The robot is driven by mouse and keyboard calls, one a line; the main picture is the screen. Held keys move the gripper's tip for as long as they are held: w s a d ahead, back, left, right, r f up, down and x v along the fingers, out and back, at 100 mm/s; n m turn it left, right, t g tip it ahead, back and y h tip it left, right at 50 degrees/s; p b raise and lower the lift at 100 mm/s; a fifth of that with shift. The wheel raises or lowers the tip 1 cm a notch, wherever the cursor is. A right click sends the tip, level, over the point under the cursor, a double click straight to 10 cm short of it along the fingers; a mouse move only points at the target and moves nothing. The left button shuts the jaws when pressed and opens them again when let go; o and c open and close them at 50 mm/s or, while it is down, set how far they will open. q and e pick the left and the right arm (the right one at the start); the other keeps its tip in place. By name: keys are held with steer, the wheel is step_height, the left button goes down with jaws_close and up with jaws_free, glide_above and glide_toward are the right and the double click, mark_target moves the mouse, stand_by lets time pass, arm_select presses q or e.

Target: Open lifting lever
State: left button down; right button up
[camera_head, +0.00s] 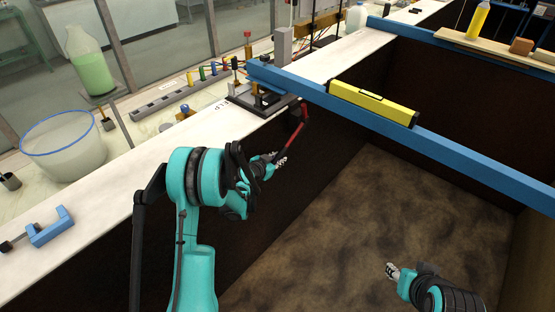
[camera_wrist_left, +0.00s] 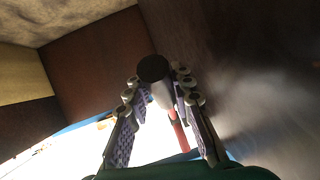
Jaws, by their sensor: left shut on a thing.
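The lifting lever (camera_head: 291,136) is a red bar with a dark end, fixed near a black mount on the flume's side wall and slanting down toward my left gripper. My left gripper (camera_head: 279,159) is shut on its lower end. In the left wrist view the lever's round dark end and red shaft (camera_wrist_left: 178,133) stand between the two fingers of the left gripper (camera_wrist_left: 157,92). My right gripper (camera_head: 391,270) is at the lower right above the flume floor, far from the lever; its jaw state is too small to tell.
A blue beam (camera_head: 460,150) crosses the flume, with a yellow level (camera_head: 372,103) on it. On the left bench are a clear bucket (camera_head: 65,150), a green-filled bottle (camera_head: 92,70) and a blue clamp (camera_head: 50,226). The brown flume floor (camera_head: 340,240) is clear.

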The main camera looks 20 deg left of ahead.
arm_select(q)
steer(key=c, duration=1.3)
jaws_free()
steer(key=v, duration=1.2)
steer(key=shift+w, duration=0.1)
